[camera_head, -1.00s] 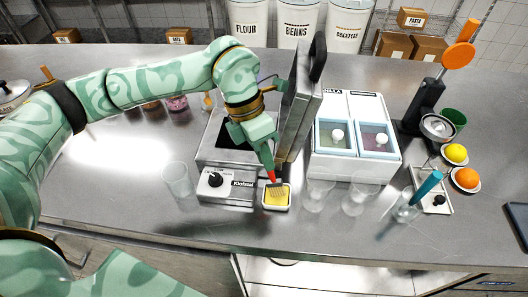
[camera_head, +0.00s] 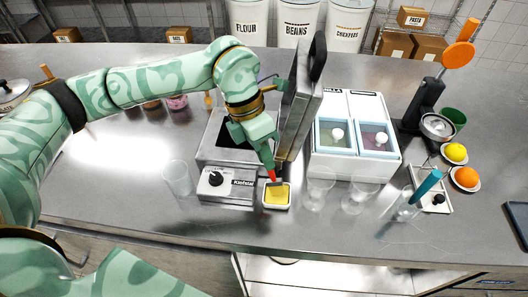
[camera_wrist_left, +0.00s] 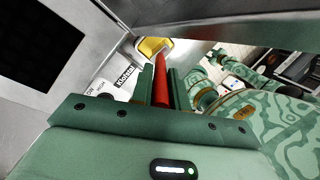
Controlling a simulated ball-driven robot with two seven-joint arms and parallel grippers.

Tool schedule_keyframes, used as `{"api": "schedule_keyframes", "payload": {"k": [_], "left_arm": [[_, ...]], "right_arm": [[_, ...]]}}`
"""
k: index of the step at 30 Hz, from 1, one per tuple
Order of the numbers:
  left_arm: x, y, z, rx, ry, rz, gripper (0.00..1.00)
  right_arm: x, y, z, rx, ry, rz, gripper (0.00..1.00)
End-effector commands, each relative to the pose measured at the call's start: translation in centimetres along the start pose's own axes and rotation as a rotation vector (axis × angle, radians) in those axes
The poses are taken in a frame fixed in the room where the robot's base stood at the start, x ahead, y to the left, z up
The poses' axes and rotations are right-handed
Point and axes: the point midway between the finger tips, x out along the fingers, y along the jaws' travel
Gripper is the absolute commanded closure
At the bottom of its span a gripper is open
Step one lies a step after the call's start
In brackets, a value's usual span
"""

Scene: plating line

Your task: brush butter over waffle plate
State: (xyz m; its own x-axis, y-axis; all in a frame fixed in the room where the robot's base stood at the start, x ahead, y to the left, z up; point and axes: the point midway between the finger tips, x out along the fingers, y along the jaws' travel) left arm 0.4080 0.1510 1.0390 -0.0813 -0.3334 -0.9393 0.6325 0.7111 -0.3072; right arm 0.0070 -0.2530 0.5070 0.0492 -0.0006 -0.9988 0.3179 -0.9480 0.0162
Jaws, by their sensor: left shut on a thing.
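The waffle maker (camera_head: 228,190) stands open on the steel counter, its lid (camera_head: 302,95) upright. Its dark lower waffle plate (camera_head: 232,133) is partly hidden by my left arm; a dark square, likely this plate (camera_wrist_left: 40,40), shows in the left wrist view. My left gripper (camera_head: 267,160) is shut on the red handle of a brush (camera_wrist_left: 161,82) and points it down, just in front of the lid. The brush head is at the yellow butter in a small white dish (camera_head: 277,207), right of the dial. The bristles are hard to make out. My right gripper is not in view.
Clear glasses stand left of the waffle maker (camera_head: 178,178) and right of the dish (camera_head: 317,187). A white box with two lidded tubs (camera_head: 335,135) is right of the lid. A juicer, fruit and a small tray are farther right. The left counter is mostly clear.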

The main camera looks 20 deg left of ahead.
Motion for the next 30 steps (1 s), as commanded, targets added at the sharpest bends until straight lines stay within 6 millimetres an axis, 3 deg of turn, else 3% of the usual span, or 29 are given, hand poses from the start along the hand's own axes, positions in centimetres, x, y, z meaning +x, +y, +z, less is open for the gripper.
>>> {"api": "schedule_keyframes", "payload": {"k": [23,30], "left_arm": [[-6.4,-2.1,1.0,0.000,0.000,0.001,1.00],[-6.5,-2.1,1.1,0.000,0.001,0.000,1.00]], "right_arm": [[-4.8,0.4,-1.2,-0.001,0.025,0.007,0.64],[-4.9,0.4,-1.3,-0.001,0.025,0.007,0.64]]}}
